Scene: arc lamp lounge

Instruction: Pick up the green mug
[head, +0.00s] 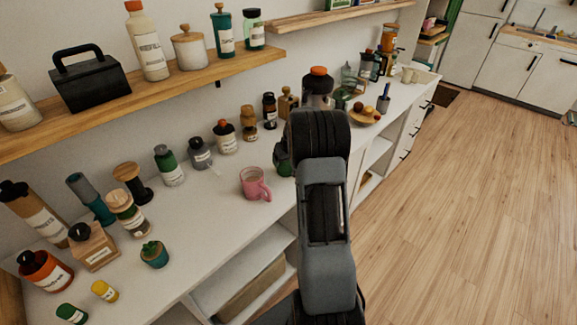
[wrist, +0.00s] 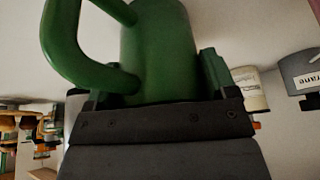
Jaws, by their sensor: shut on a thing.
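The green mug (wrist: 158,50) fills the upper middle of the wrist view, with its handle (wrist: 85,55) toward the left. My gripper (wrist: 155,100) is shut on it, one jaw on each side of the mug body. In the head view only a small part of the green mug (head: 285,165) shows at the left of my arm; my arm hides the rest. I cannot tell from these views whether the mug still touches the counter.
A pink mug (head: 255,184) stands on the white counter (head: 213,215) just left of my gripper. Bottles and jars line the wall behind, and a wooden bowl of fruit (head: 366,117) stands beyond my arm. A wooden shelf (head: 120,93) with containers hangs above. The floor (head: 460,200) at right is clear.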

